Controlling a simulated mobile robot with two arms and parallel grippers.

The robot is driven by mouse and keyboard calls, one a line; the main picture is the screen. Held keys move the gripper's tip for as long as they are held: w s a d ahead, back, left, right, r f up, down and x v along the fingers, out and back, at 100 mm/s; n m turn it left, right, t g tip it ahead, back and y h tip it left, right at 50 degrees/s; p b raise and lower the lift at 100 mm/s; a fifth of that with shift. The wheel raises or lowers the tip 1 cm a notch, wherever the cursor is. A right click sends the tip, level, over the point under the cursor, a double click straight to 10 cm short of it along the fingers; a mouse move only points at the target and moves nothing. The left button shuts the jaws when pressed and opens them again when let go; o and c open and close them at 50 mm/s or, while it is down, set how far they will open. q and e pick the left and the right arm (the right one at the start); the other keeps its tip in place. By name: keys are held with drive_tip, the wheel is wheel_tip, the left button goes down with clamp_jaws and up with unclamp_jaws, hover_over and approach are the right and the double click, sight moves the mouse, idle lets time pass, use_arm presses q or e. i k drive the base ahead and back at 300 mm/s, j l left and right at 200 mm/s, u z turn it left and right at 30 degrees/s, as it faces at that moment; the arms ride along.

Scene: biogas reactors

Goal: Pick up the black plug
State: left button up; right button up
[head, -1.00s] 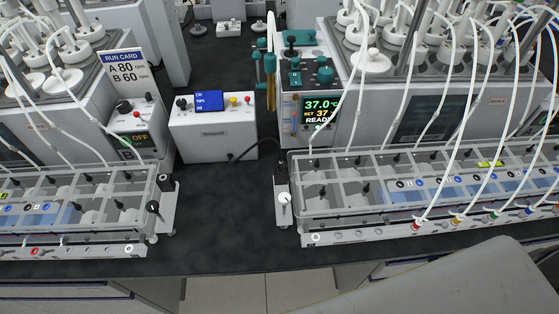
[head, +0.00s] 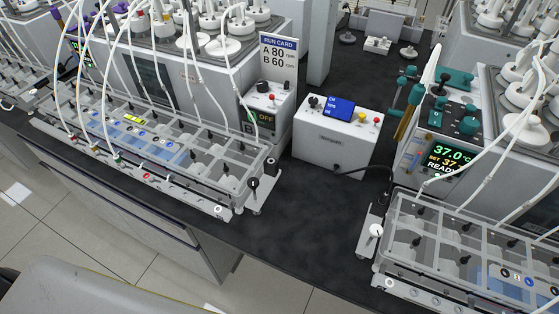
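A small black plug (head: 338,170) on a black cable shows at the lower right front of the white control box (head: 335,142), close to the dark bench top. The cable runs right from it toward the unit with the 37.0 °C display (head: 449,157). Whether the plug is seated in the box or lies against it is too small to tell. Neither of my grippers is in the head view.
A reactor unit with a clear-lidded tray rack (head: 150,150) stands at left, beside the run card (head: 278,55). Another rack (head: 470,235) stands at right. The dark bench top (head: 310,215) is clear between them, up to its front edge.

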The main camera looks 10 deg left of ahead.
sight(383, 199)
drive_tip(key=k+l+u, duration=0.4)
drive_tip(key=l, duration=0.15)
drive_tip(key=k+l+u, duration=0.35)
drive_tip(key=k+l, duration=0.05)
drive_tip(key=l, duration=0.1)
